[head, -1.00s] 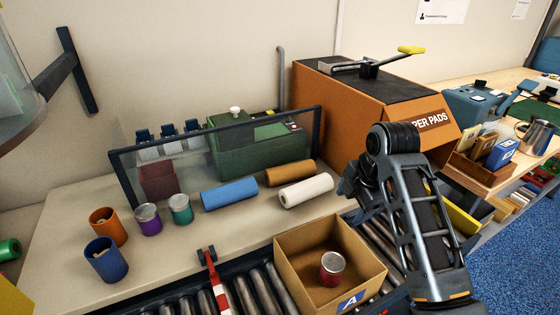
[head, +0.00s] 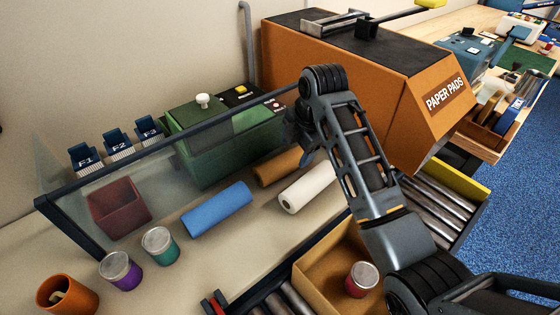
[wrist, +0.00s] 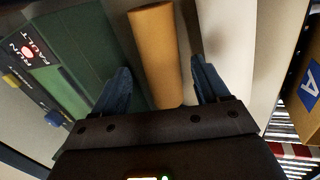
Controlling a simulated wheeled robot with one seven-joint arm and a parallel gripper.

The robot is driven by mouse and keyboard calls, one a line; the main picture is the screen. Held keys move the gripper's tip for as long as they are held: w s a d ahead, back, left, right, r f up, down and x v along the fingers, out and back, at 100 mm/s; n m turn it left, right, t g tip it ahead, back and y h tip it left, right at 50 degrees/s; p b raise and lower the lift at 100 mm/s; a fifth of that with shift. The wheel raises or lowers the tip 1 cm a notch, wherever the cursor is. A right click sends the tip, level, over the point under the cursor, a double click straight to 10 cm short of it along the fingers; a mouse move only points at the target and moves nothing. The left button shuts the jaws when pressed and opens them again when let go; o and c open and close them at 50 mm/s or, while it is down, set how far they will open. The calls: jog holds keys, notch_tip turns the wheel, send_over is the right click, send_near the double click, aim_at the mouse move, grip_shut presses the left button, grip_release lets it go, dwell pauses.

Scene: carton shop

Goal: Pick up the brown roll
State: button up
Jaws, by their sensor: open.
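The brown roll (head: 277,168) lies on the bench behind the white roll (head: 309,187), with my arm hiding its right end in the head view. In the wrist view the brown roll (wrist: 158,55) runs away from me between the two blue fingers of my gripper (wrist: 163,90). My gripper is open, with a gap on both sides of the roll and nothing held. The white roll also shows just right of the right finger in the wrist view (wrist: 232,50). I cannot tell how far above the bench the fingertips are.
A blue roll (head: 217,209) lies left of the brown one. The green machine (head: 228,138) stands close behind, beside a clear screen with a dark frame (head: 165,152). An open carton (head: 318,268) holding a red can (head: 361,279) sits in front on the roller conveyor.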

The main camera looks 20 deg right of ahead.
aim_at(292, 156)
jog(key=x, duration=0.5)
jog(key=shift+w+a+f+p, duration=0.1)
jog(key=shift+w+f+p, duration=0.05)
jog(key=shift+f+p, duration=0.25)
jog(key=c, duration=1)
